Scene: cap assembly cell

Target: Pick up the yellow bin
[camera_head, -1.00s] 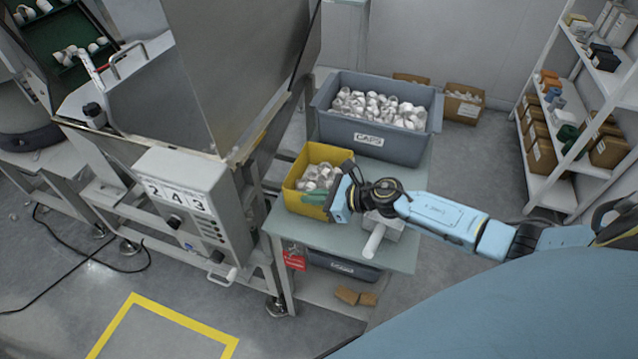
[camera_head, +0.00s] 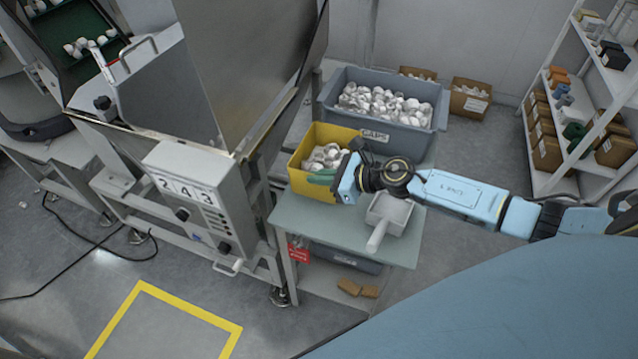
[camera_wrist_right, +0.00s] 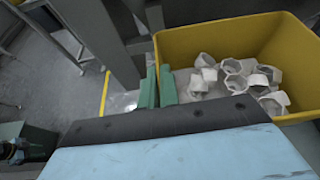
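The yellow bin (camera_head: 308,180) holds several white caps and appears slightly above the small grey-green table (camera_head: 330,236). In the right wrist view the bin (camera_wrist_right: 185,48) fills the upper right, with caps inside. My right gripper (camera_head: 322,176) reaches in from the right, with its green fingers at the bin's near side. In the right wrist view the fingers (camera_wrist_right: 158,88) stand close together at the bin's left wall, one on each side, and look shut on it. The exact contact is partly hidden. My left gripper is not in view.
A grey CAPS bin (camera_head: 378,137) full of white caps stands behind. A white scoop (camera_head: 388,215) lies on the table's right side. A machine with a control box (camera_head: 190,200) stands close on the left. A shelf (camera_head: 570,140) stands at right.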

